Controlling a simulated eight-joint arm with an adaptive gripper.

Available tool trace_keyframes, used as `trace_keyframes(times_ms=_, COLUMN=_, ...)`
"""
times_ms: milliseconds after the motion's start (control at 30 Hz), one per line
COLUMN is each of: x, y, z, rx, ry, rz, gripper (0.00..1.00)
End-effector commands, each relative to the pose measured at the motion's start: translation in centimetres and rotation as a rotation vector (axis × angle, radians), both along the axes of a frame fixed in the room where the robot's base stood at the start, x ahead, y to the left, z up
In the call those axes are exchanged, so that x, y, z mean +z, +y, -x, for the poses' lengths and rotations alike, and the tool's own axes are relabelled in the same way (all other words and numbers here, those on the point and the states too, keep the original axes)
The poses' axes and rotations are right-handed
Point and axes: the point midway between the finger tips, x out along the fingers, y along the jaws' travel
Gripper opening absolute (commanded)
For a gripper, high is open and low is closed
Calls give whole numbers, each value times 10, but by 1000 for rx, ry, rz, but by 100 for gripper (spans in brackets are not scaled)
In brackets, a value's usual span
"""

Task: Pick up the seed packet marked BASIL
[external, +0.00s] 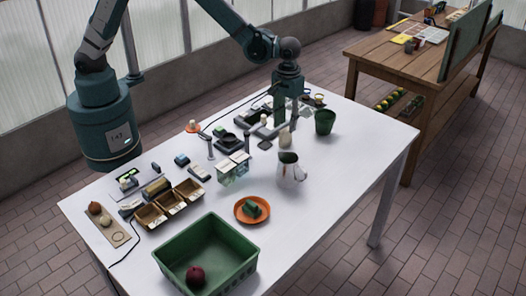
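My gripper (282,125) points down over the far middle of the white table (325,185), among small dark items. Its fingers are small and blend with the things behind them, so I cannot tell whether it is open or shut. A small beige object (285,139) shows just below it; I cannot tell whether they touch. Pale, upright packet-like items (235,161) stand in a clear greenish holder left of and nearer than my gripper. They may be seed packets, but no lettering is readable, so I cannot pick out BASIL.
A whitish jug (291,171) and a green pot (325,122) stand right of the holder. An orange plate (243,211) with a green item, a green crate (184,252) and brown trays (152,216) are nearer. The table's right side is clear.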

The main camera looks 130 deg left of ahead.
Motion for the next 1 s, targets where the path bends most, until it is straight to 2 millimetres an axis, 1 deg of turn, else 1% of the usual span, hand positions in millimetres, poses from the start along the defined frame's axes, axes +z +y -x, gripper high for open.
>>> trace_keyframes(times_ms=100, x=-10, y=0, z=0, rx=0, ry=0, rz=0, gripper=33)
trace_keyframes(times_ms=200, x=-16, y=0, z=0, rx=0, ry=0, rz=0, gripper=33)
trace_keyframes(times_ms=533, x=-17, y=0, z=0, rx=0, ry=0, rz=0, gripper=33)
trace_keyframes(times_ms=667, x=-22, y=1, z=0, rx=0, ry=0, rz=0, gripper=33)
trace_keyframes(times_ms=767, x=-30, y=1, z=1, rx=0, ry=0, rz=0, gripper=33)
trace_keyframes(times_ms=1000, x=-57, y=3, z=1, rx=0, ry=0, rz=0, gripper=33)
